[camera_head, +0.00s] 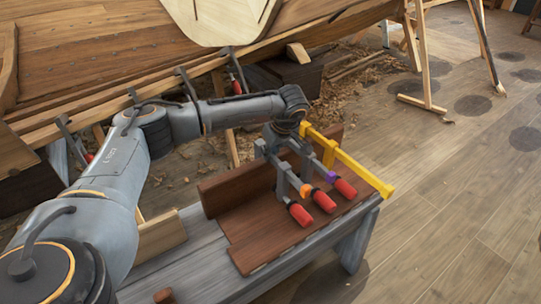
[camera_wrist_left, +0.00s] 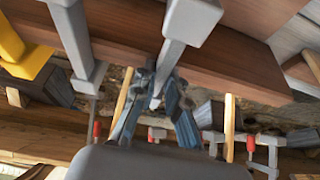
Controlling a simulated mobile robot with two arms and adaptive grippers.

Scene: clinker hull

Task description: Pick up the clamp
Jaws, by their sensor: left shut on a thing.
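Several bar clamps with red handles stand on the brown planks in the head view. A grey clamp with an orange collar (camera_head: 306,191) is in the middle, one with a purple collar (camera_head: 331,177) is to its right, and a yellow clamp (camera_head: 350,164) is at the far right. My left gripper (camera_head: 284,134) reaches down at the far ends of the clamps. In the left wrist view its fingers (camera_wrist_left: 156,108) are shut on the bar of a grey clamp (camera_wrist_left: 190,22). I cannot tell which collar this clamp has. My right gripper is not in view.
The brown planks (camera_head: 248,222) lie on a grey bench (camera_head: 186,258). A wooden hull (camera_head: 110,52) with grey clamps along its edge runs behind my left arm. A wooden trestle (camera_head: 424,60) stands at the back right. The floor to the right is mostly clear.

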